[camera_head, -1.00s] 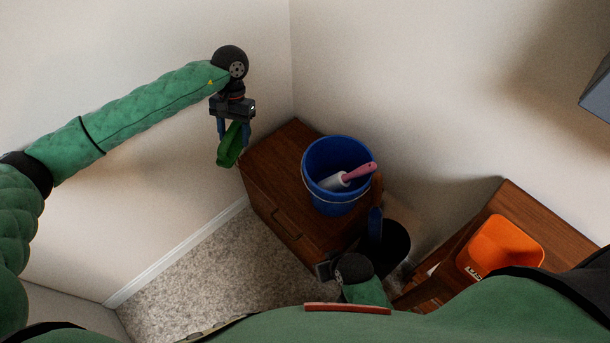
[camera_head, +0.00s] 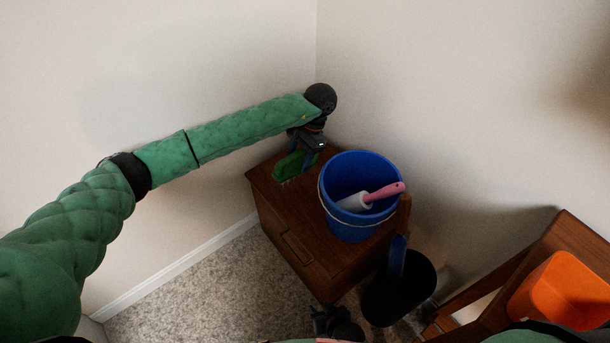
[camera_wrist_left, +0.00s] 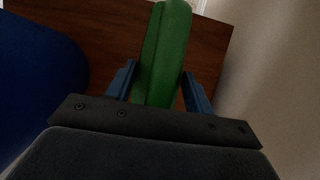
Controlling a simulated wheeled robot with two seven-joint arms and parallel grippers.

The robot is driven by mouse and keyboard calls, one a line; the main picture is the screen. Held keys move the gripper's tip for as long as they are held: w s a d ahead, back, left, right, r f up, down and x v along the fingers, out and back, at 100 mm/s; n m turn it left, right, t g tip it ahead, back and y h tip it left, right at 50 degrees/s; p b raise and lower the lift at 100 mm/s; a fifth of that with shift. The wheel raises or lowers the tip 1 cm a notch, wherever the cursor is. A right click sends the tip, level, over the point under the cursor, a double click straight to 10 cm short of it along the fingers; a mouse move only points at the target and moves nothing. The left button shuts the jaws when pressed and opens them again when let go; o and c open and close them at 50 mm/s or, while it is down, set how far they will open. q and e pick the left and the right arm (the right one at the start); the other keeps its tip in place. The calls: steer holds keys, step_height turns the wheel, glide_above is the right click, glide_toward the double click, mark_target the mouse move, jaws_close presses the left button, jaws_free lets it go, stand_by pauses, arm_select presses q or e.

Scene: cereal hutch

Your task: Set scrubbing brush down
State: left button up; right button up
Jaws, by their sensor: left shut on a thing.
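The green scrubbing brush (camera_head: 290,167) is at the left part of the wooden cabinet's top (camera_head: 268,181), beside the blue bucket. My left gripper (camera_head: 300,152) is above the cabinet, shut on the brush. In the left wrist view the green brush (camera_wrist_left: 165,55) lies between the two blue fingers (camera_wrist_left: 158,88), with the brown wood behind it. The brush is low over the wood; I cannot tell whether it touches. My right gripper (camera_head: 335,322) is at the bottom edge of the head view, its fingers not clear.
A blue bucket (camera_head: 345,228) holding a pink-handled roller (camera_head: 385,192) stands on the cabinet, close right of the brush. A black bin (camera_head: 400,295) is in front. An orange container (camera_head: 560,290) sits on wooden furniture at right. Walls meet behind the cabinet.

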arm_select(q)
steer(key=shift+f, duration=3.1)
steer(key=shift+f, duration=0.1)
arm_select(e)
steer(key=shift+w+a+r+t, duration=0.1)
steer(key=shift+w+r+t, duration=0.3)
steer(key=shift+w+r, duration=0.5)
steer(key=shift+w+f, duration=0.1)
arm_select(q)
steer(key=o, duration=1)
